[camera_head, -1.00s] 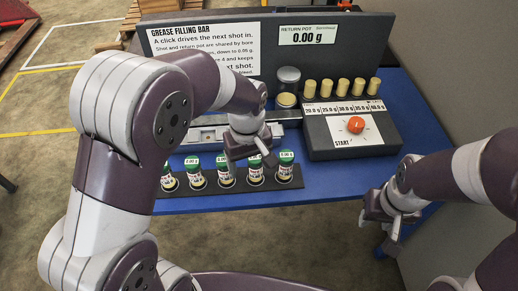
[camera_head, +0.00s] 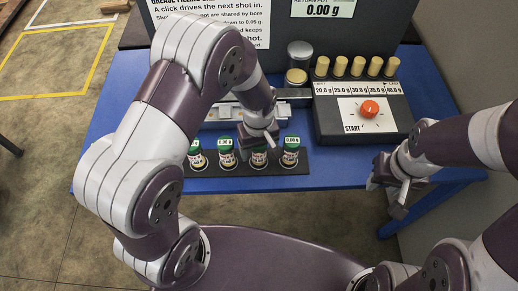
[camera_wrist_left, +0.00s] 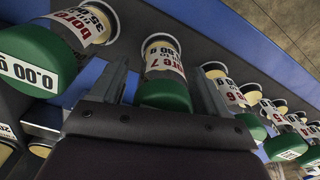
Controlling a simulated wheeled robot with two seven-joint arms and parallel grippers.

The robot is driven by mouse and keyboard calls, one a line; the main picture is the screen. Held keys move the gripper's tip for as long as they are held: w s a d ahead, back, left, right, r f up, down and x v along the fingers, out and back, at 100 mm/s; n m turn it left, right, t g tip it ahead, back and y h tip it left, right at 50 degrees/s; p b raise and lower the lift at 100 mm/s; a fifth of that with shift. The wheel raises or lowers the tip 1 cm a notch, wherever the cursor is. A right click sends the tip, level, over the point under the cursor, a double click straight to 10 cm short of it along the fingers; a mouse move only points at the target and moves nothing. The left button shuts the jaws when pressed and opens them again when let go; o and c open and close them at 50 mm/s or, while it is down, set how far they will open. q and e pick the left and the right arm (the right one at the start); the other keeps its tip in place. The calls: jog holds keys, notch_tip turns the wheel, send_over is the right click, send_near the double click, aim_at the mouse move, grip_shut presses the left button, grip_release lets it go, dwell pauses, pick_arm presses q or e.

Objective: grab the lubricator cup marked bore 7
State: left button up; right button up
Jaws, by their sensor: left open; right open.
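The cup marked bore 7 (camera_wrist_left: 163,72) has a green lid and a white label; it stands in the middle of the left wrist view. My open left gripper (camera_wrist_left: 160,84) has one finger on each side of it, and I cannot tell whether they touch it. In the head view my left gripper (camera_head: 259,146) is over the cup row, at what looks like the second cup from the right (camera_head: 258,157). A neighbouring cup (camera_wrist_left: 55,50) shows large at the left of the wrist view. My right gripper (camera_head: 390,190) is open and empty at the table's front right.
More cups (camera_wrist_left: 225,88) stand close on the other side, in the dark rack (camera_head: 300,168). Behind are the grey control box (camera_head: 400,118) with an orange knob (camera_head: 370,108), brass cylinders (camera_head: 340,66) and a silver pot (camera_head: 300,53). The blue table (camera_head: 335,182) is clear right of the rack.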

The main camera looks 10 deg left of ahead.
pick_arm(q)
jog(key=shift+s+f, duration=0.1)
jog(key=shift+f, duration=0.3)
jog(key=c, duration=1.2)
jog(key=shift+o, duration=0.2)
jog(key=shift+r, duration=0.1)
